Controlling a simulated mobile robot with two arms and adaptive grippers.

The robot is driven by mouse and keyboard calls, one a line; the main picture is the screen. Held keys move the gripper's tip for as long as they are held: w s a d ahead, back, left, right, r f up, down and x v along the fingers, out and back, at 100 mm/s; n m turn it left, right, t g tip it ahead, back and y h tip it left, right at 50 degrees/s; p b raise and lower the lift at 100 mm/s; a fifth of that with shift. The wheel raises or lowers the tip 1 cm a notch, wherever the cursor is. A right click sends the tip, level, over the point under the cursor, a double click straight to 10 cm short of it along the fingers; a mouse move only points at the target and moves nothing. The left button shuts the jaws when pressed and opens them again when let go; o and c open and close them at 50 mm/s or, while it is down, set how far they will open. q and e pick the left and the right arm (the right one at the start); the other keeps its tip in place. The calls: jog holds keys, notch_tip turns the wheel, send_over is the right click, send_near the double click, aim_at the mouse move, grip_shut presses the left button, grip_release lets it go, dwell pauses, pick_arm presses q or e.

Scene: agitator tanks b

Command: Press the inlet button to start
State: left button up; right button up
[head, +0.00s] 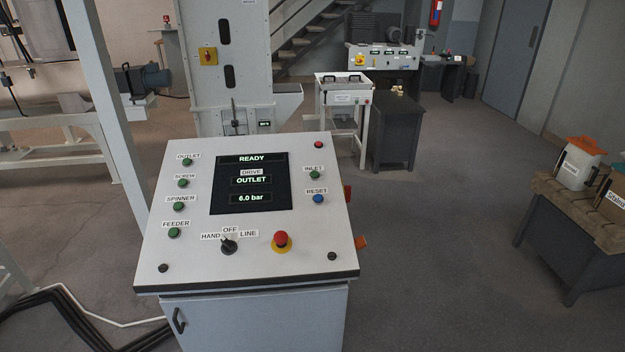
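The control panel (200,255) is a light, sloped console top on a cabinet, in the middle of the head view. The green inlet button (314,175) sits on its right side, just under the label INLET. The blue reset button (318,199) is below it. The dark screen (251,184) reads READY, DRIVE OUTLET and 6.0 bar. Green outlet, screw, spinner and feeder buttons (174,232) run down the left side. Neither of my grippers is in the head view.
A red emergency stop (281,240) and a black selector switch (228,246) sit low on the panel. A pale post (112,110) rises close at its left. Cables (70,318) lie on the floor at left. A bench (570,215) stands at right, with open floor between.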

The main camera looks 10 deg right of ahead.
dwell(0.4)
grip_shut()
dwell(1.2)
